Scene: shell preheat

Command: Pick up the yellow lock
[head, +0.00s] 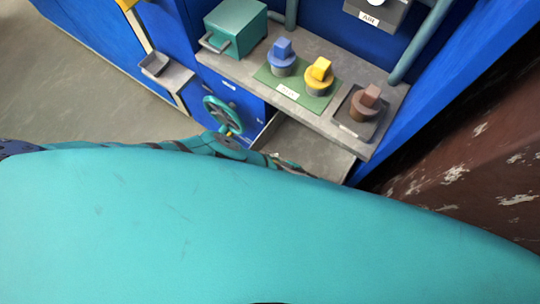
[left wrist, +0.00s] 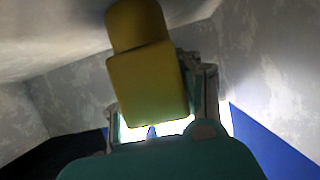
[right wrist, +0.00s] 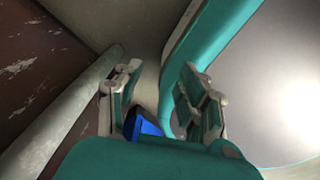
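A yellow knob-shaped piece (head: 319,72) stands on a grey round base on the green plate, between a blue piece and a brown one. A yellow block with a rounded end (left wrist: 145,75), which looks like a lock, fills the middle of the left wrist view. My left gripper (left wrist: 162,105) has its fingers apart around or just behind this block; contact is unclear. In the head view the left gripper is near the open drawer, mostly hidden by my teal body. My right gripper (right wrist: 155,100) is open and empty; the head view does not show it.
The open grey drawer (head: 318,151) is below the grey shelf (head: 225,68). The shelf bears a teal box (head: 236,28), the blue piece (head: 283,55) and the brown piece (head: 366,103). A teal handwheel (head: 222,114) is left of the drawer. A rusty brown wall (head: 470,150) stands at right.

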